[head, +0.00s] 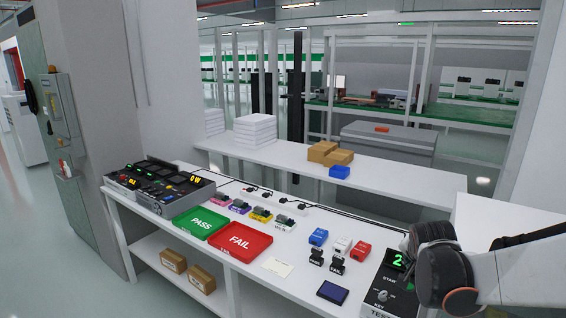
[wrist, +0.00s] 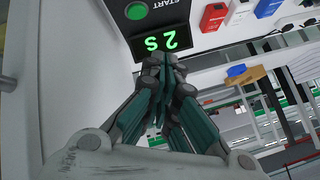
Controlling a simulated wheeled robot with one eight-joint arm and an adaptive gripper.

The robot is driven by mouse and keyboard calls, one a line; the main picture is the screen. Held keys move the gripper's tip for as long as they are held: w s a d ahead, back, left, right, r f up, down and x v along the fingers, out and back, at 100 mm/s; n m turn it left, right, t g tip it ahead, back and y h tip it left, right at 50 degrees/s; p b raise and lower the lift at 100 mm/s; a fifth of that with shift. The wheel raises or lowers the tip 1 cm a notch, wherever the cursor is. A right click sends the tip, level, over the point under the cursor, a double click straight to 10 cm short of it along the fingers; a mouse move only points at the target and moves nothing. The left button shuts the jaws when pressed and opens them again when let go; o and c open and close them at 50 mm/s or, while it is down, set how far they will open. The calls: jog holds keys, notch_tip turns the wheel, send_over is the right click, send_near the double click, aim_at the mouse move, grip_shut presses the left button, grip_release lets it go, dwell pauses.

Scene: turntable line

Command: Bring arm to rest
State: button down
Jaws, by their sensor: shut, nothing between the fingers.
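My gripper (wrist: 168,70) is shut and empty in the wrist view, its fingertips together just below the lit green display in the picture. My arm reaches in from the right edge of the head view, and its dark joint covers part of the tester box (head: 381,297). The tester's green display shows a 2 in the head view; the display (wrist: 162,41) appears upside down in the wrist view and reads 2S. A green start button (wrist: 136,11) sits beside it. I cannot tell whether the fingertips touch the tester.
The white table (head: 290,262) holds a green PASS tray (head: 201,222), a red FAIL tray (head: 240,240), several small coloured blocks and black test units (head: 160,186).

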jog(key=s+a+r+n+y, duration=0.1)
jog(key=s+a+n, duration=0.3)
jog(key=s, duration=0.4)
jog(key=s+a+r+n+y, duration=0.1)
jog(key=s+a+r+n, duration=0.1)
jog(key=s+a, duration=0.4)
jog(key=s+a+r+n+g+y, duration=0.1)
jog(key=s+a+n, duration=0.4)
jog(key=s, duration=0.6)
jog(key=shift+s+r+n, duration=0.3)
jog(key=shift+s+r, duration=0.05)
jog(key=shift+r, duration=0.4)
